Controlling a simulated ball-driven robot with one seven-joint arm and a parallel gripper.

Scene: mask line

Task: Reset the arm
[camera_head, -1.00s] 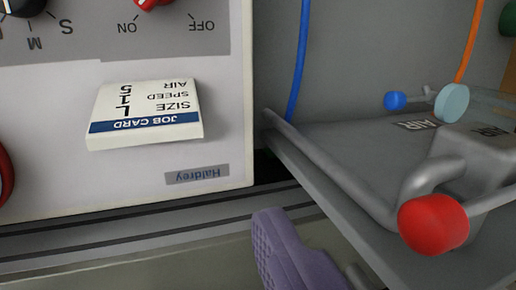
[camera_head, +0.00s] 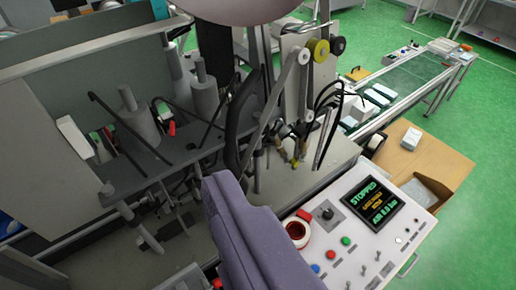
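A purple-grey part of my gripper (camera_head: 248,238) reaches up from the bottom middle of the head camera view. Only one such piece shows, so the gap between the fingers is hidden and I cannot tell open from shut. Nothing is seen held in it. It appears in front of the machine, just left of a white control panel (camera_head: 345,268) in the picture. A rounded pinkish-grey shape at the top middle edge is cut off by the frame.
The panel has a screen (camera_head: 374,203) reading STOPPED, a red button (camera_head: 297,232), a black knob and several switches. A grey machine (camera_head: 120,140) with rods and cylinders fills the left. Green floor (camera_head: 480,150) is open at far right.

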